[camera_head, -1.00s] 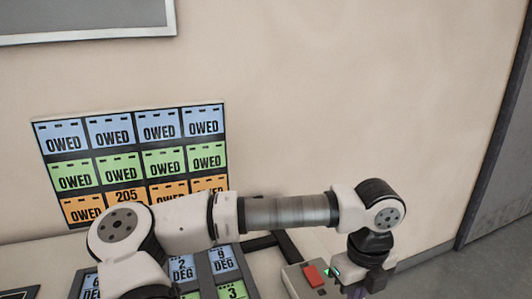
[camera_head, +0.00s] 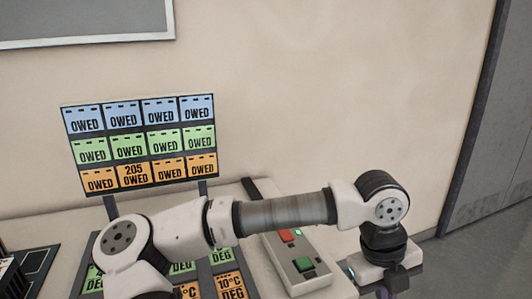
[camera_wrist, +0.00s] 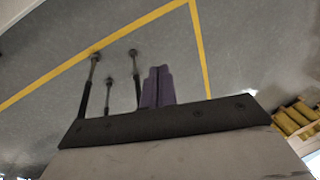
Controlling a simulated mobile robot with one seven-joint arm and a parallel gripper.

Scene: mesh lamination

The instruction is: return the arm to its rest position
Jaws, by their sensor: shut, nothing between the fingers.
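My arm stretches across the lower part of the head view, from the lower left to a wrist joint at the lower right. My gripper (camera_head: 388,291) hangs below that wrist at the bottom edge of the head view, where its fingertips are largely cut off. In the wrist view my gripper (camera_wrist: 158,72) shows as two purple fingers pressed together with nothing between them.
A board (camera_head: 140,142) of blue, green and orange OWED cards stands on the table by the wall. Yellow lines (camera_wrist: 98,53) cross the grey floor.

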